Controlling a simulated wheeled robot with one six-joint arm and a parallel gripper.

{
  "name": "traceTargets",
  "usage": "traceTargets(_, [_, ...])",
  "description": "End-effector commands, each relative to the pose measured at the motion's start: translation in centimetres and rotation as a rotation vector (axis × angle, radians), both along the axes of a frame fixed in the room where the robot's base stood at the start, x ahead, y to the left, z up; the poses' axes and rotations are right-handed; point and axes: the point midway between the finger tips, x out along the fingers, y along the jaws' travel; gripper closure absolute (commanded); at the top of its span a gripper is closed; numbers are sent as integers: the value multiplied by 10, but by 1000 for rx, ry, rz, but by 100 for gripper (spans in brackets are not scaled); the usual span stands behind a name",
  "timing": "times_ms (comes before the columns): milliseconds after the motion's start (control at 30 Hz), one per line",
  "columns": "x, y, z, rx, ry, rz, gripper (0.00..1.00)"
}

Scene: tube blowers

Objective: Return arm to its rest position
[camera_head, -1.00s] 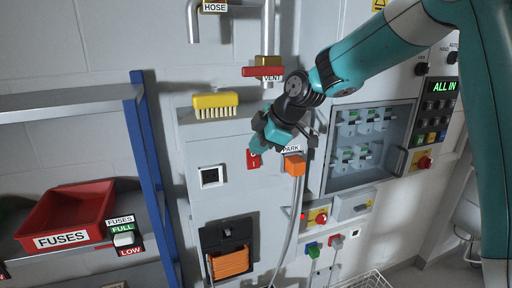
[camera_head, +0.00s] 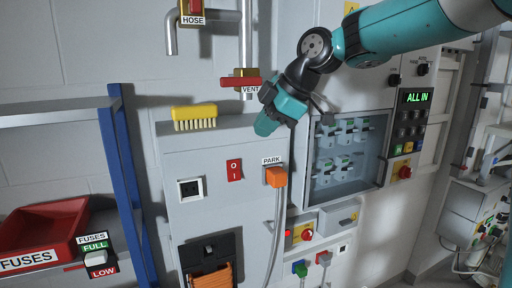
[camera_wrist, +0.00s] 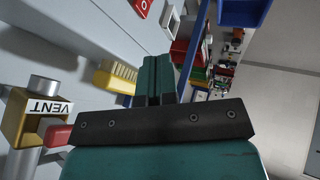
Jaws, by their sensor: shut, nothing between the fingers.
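My teal arm reaches in from the upper right in the head view. My gripper (camera_head: 267,122) hangs in front of the grey cabinet, below the red VENT handle (camera_head: 240,82) and above the red rocker switch (camera_head: 234,170). In the wrist view my gripper (camera_wrist: 157,62) shows its two teal fingers pressed together, with nothing between them. The orange plug (camera_head: 276,176) sits at the PARK label, below and apart from the gripper.
A yellow brush (camera_head: 194,118) lies on the ledge left of my gripper. A glass-fronted breaker panel (camera_head: 348,152) is at right. A red FUSES bin (camera_head: 42,232) stands on the left shelf. A grey hose (camera_head: 277,235) hangs from the orange plug.

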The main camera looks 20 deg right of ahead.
Motion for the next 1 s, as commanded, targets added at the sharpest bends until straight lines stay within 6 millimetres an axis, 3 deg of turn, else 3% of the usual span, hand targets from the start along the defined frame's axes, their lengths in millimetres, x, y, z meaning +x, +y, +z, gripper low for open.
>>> traceTargets(667, [-6, -1, 3, 6, 13, -10, 100])
traceTargets(767, [-27, 17, -14, 41, 85, -57, 100])
traceTargets(833, [-56, 37, -35, 80, 180, -121, 100])
traceTargets(1000, [-150, 77, -98, 142, 460, -350, 100])
